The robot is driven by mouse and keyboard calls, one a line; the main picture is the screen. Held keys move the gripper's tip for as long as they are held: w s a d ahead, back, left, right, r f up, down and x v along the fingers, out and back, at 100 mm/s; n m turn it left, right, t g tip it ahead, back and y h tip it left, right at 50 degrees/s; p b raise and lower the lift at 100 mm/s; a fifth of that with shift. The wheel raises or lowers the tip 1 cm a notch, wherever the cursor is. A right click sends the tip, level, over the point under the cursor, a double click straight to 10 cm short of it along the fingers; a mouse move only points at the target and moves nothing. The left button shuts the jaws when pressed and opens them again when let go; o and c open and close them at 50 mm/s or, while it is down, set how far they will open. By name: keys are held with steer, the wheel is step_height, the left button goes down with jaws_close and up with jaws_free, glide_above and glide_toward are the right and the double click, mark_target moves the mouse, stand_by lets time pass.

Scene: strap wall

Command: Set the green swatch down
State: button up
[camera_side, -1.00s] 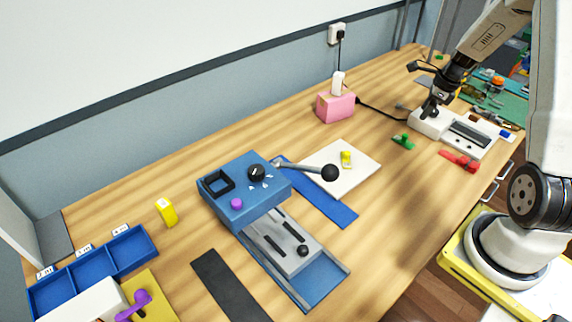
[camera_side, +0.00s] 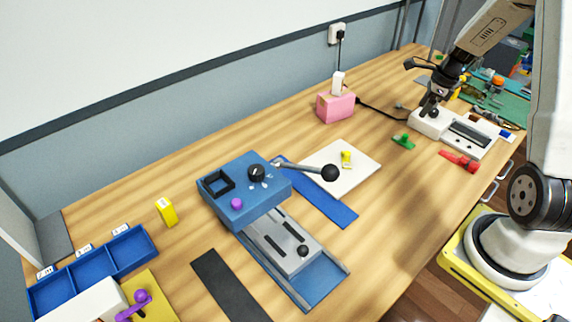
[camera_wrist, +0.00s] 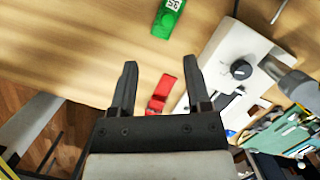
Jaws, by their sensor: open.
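A small green piece with a white number label, which looks like the swatch, lies flat on the wooden table. It shows in the side view (camera_side: 403,142) left of the white device, and at the top of the wrist view (camera_wrist: 167,18). My gripper is open with nothing between its fingers in the wrist view (camera_wrist: 159,65). In the side view my gripper (camera_side: 430,108) hangs over the left end of the white device. The green piece is beyond the fingertips, apart from them.
A red piece (camera_wrist: 160,92) lies near the white device (camera_wrist: 228,60). A pink box (camera_side: 336,106) with a cable stands behind. A blue lever machine (camera_side: 238,183), a pale board (camera_side: 325,160) and blue trays (camera_side: 95,265) occupy the left. Bare wood lies around the green piece.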

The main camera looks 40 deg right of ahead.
steer(key=w+a+r+n, duration=0.2)
steer(key=a+n, duration=1.2)
steer(key=a, duration=0.3)
steer(key=s+a+n, duration=0.3)
steer(key=a+n, duration=0.4)
steer(key=n, duration=0.1)
steer(key=s+a+r+n+h, duration=0.1)
steer(key=s+a+n, duration=0.3)
steer(key=a+n, duration=0.3)
steer(key=shift+s+a+n, duration=0.15)
steer(key=shift+a+n, duration=0.25)
steer(key=shift+a, duration=0.1)
